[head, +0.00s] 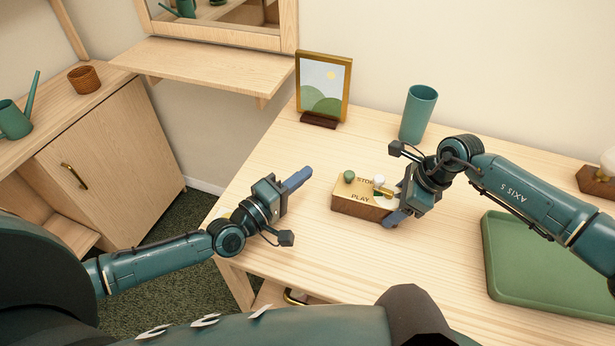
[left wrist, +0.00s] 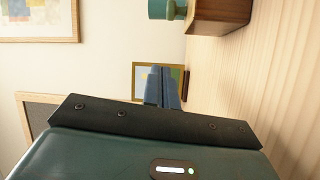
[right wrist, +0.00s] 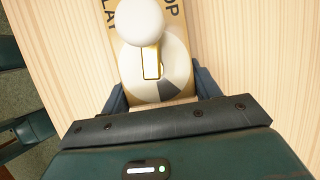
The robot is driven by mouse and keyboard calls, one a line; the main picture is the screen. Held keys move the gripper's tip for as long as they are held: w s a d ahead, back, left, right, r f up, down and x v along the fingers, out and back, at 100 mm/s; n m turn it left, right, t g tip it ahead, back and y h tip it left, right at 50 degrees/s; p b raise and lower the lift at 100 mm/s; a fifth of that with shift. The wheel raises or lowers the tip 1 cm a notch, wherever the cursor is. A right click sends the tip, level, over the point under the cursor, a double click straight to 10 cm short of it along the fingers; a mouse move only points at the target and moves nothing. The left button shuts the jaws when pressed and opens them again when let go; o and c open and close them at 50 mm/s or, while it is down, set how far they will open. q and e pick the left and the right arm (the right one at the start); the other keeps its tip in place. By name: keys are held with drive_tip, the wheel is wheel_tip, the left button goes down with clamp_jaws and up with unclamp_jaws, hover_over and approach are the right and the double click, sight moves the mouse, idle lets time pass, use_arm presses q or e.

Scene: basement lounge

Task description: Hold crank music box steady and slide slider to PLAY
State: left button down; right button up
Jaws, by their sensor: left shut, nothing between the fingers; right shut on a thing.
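The crank music box (head: 343,207) is a low wooden block with a tan top marked STOP at the back and PLAY at the front. A green slider knob (head: 349,176) stands at its left end, on the STOP side. The white crank knob (head: 379,180) is near the right end; the right wrist view shows it large (right wrist: 140,20) over a round disc. My right gripper (head: 394,203) is shut on the box's right end, a finger on either side. My left gripper (head: 301,177) is shut and empty, left of the box and apart from it.
A framed picture (head: 347,90) and a teal cup (head: 418,113) stand at the back of the table. A green tray (head: 540,265) lies at the right. The table (head: 310,235) is clear in front and left of the box.

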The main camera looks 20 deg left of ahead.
sight(349, 177)
use_arm(q)
drive_tip(key=x, duration=0.8)
drive_tip(key=shift+d, duration=0.1)
drive_tip(key=shift+s+d+f, duration=0.15)
drive_tip(key=shift+s+d, duration=0.2)
drive_tip(key=shift+s, duration=0.15)
drive_tip(key=shift+s+d+f, duration=0.2)
drive_tip(key=shift+s+d, duration=0.15)
drive_tip(key=shift+s, duration=0.2)
drive_tip(key=shift+s+d+f, duration=0.1)
drive_tip(key=shift+s+d, duration=0.35)
